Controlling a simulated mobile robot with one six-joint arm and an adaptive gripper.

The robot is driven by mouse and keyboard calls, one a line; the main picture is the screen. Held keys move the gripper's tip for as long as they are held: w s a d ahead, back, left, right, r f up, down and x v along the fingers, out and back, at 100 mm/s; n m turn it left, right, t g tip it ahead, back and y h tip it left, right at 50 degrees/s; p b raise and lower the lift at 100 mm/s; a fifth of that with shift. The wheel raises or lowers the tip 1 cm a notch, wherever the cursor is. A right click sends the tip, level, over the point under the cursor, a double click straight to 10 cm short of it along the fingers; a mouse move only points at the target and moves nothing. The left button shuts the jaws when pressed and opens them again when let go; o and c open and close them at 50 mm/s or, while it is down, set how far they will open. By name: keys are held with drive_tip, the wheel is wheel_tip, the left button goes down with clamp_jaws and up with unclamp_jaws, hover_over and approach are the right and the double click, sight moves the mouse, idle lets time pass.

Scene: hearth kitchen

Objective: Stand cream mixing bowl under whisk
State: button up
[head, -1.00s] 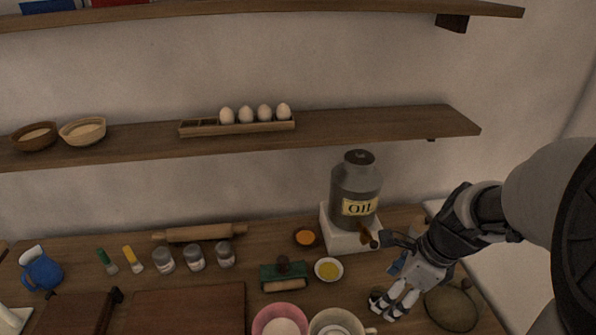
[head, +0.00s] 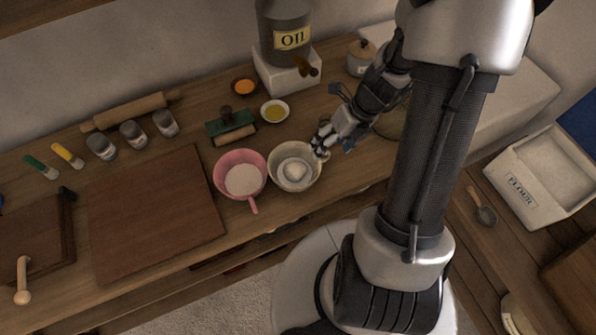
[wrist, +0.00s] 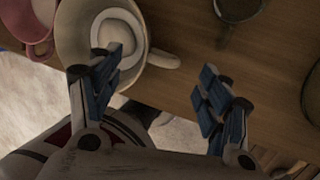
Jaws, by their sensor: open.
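The cream mixing bowl (head: 276,176) stands upright at the table's front edge, with white contents inside. In the wrist view the bowl (wrist: 75,40) is at upper left, its cream handle (wrist: 163,60) pointing right. My gripper (head: 319,146) is at the bowl's right rim. In the wrist view my gripper (wrist: 160,80) is open, one finger overlapping the bowl's rim and the other to the right of the handle. The handle shows in the gap between them. I cannot tell whether a finger touches the bowl. I cannot make out a whisk.
A pink bowl (head: 223,170) stands close on the left. Behind are a small yellow-filled dish (head: 284,104), a green-and-wood tool (head: 219,127) and the oil can (head: 283,42) on a white block. A brown board (head: 150,215) lies left. A flour bin (head: 540,205) is right.

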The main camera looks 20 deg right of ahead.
sight(301, 167)
drive_tip(key=shift+b+x, duration=1.85)
drive_tip(key=shift+x, duration=1.25)
drive_tip(key=shift+w+r, duration=0.1)
drive_tip(key=c, duration=1.6)
clamp_jaws()
drive_tip(key=shift+r, duration=0.15)
